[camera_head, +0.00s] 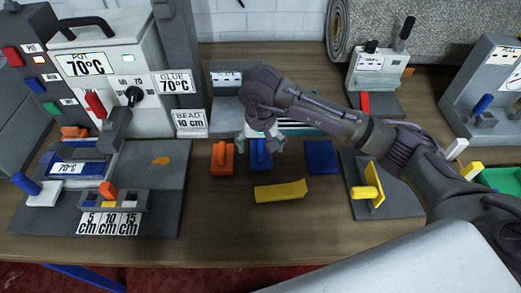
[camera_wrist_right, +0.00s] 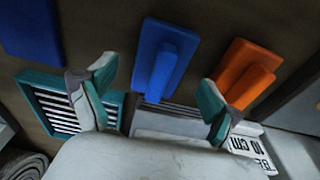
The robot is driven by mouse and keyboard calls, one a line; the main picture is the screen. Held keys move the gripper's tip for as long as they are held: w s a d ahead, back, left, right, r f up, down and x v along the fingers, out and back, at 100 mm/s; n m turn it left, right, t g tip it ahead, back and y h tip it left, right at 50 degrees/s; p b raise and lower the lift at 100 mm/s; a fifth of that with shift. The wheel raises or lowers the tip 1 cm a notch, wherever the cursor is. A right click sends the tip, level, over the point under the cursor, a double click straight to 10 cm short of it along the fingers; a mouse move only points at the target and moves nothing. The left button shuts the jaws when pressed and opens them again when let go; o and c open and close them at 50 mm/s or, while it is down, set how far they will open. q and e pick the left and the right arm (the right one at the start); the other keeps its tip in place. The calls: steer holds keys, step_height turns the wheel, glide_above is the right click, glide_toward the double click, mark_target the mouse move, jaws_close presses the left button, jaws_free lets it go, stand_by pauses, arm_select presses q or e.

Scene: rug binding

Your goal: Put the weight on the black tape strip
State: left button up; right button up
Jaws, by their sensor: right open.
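My right gripper (camera_head: 262,143) is open and empty above the row of tools on the table. It hovers over a blue block with a raised handle (camera_head: 260,160). In the right wrist view this blue handled block (camera_wrist_right: 165,60) lies ahead, between the open fingers (camera_wrist_right: 155,88) and apart from them. A similar orange handled block (camera_head: 222,157) stands left of it in the head view, and on the right in the wrist view (camera_wrist_right: 248,75). No label shows which block is the weight. I cannot make out a black tape strip. My left gripper is out of view.
A yellow piece (camera_head: 280,190) lies in front of the blue handled block, and a flat blue block (camera_head: 321,157) lies to its right. A teal slatted rack (camera_wrist_right: 70,105) is near the gripper. The glue machine (camera_head: 105,75) stands left. The front table strip is clear.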

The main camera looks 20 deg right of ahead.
steer(key=shift+w+f, duration=0.1)
steer(key=shift+f, duration=1.2)
jaws_close()
steer(key=shift+w+r, duration=0.1)
steer(key=shift+r, duration=0.05)
